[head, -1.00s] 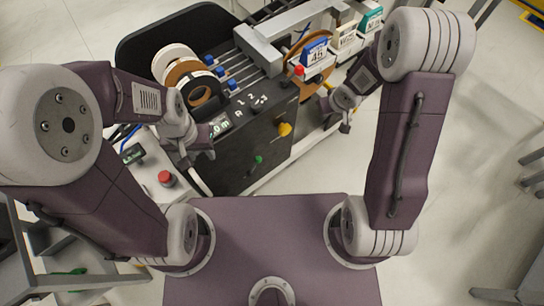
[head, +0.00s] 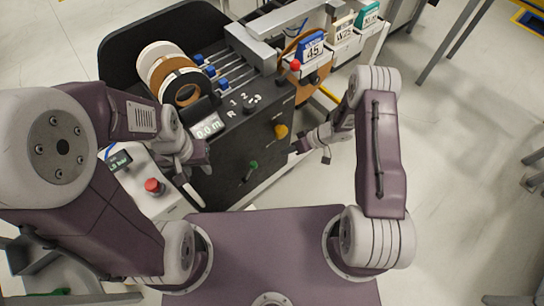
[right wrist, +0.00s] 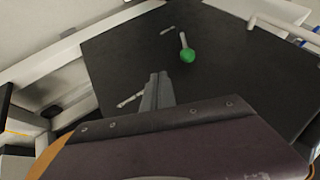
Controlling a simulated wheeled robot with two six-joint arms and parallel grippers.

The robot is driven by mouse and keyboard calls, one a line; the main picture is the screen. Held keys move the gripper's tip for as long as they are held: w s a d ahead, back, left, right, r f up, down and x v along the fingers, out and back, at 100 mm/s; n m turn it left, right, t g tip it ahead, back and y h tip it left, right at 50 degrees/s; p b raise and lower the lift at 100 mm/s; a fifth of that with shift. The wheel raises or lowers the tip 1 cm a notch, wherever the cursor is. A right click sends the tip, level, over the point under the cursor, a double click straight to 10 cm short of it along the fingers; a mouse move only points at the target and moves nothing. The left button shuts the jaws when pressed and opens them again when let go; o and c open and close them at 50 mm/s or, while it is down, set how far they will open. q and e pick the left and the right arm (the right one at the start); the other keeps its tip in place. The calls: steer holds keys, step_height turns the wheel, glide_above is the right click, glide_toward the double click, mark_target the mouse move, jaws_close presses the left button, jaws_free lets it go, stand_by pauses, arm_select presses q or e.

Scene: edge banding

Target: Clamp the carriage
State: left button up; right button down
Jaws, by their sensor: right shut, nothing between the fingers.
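The dark edge-banding machine (head: 228,170) stands in front of me; which part is the carriage I cannot tell. A green-knobbed lever (head: 253,165) and a yellow knob (head: 281,131) are on its front panel. My right gripper (head: 298,147) is just right of the panel, apart from the green knob. In the right wrist view its closed fingers (right wrist: 157,92) point toward the black panel, empty, with the green knob (right wrist: 187,55) beyond them, slightly right. My left gripper (head: 197,157) is at the panel's left, beside the display; its fingers are too small to read.
Edge-band rolls (head: 168,72) sit at the machine's upper left. A control box with a red button (head: 154,187) stands at the left.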

arm_select(q)
steer(key=shift+f+b, duration=0.85)
steer(key=shift+f, duration=0.2)
arm_select(e)
steer(key=a+f, duration=0.6)
steer(key=a, duration=0.3)
steer(key=shift+a+f, duration=0.15)
steer(key=shift+s, duration=0.1)
